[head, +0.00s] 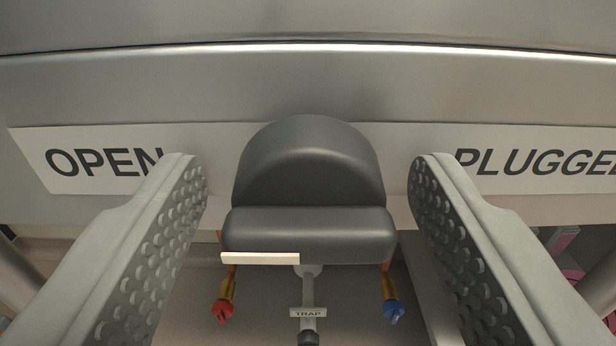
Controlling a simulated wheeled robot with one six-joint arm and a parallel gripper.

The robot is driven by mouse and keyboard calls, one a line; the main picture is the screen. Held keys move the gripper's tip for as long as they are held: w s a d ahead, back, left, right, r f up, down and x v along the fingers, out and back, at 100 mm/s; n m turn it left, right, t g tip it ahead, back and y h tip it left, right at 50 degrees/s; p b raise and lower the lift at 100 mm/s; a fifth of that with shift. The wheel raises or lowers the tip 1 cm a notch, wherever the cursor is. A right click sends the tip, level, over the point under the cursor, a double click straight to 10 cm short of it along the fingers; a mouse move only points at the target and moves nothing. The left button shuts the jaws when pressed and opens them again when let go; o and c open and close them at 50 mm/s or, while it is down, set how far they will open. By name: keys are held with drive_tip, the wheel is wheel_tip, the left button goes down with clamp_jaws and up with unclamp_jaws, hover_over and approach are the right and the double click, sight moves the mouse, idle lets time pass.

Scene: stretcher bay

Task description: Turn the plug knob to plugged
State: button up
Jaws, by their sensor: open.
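The plug knob (308,175) is a dark grey, rounded knob with a flat bar-like front, on a metal rim in the middle of the head view. A label reading OPEN (100,162) is to its left and a label reading PLUGGED (535,162) is to its right. A short cream bar (260,258) shows at the lower left edge of the knob. My gripper (308,185) is open, with one studded finger on each side of the knob. Gaps show between both fingers and the knob, and no contact is visible.
Below the knob hang a pipe with a tag reading TRAP (308,312), a red-handled valve (223,311) at left and a blue-handled valve (393,312) at right. The metal rim (308,85) runs across behind the knob. Pinkish items (563,240) are partly hidden at far right.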

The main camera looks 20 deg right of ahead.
drive_tip(key=shift+c, duration=0.4)
drive_tip(key=c, duration=0.9)
drive_tip(key=shift+o, duration=0.2)
drive_tip(key=shift+m, duration=0.4)
drive_tip(key=m, duration=0.3)
drive_tip(key=shift+m, duration=0.3)
drive_tip(key=m, duration=0.4)
drive_tip(key=shift+m, duration=0.3)
drive_tip(key=m, duration=0.4)
drive_tip(key=shift+f+m, duration=0.1)
drive_tip(key=shift+m, duration=2.3)
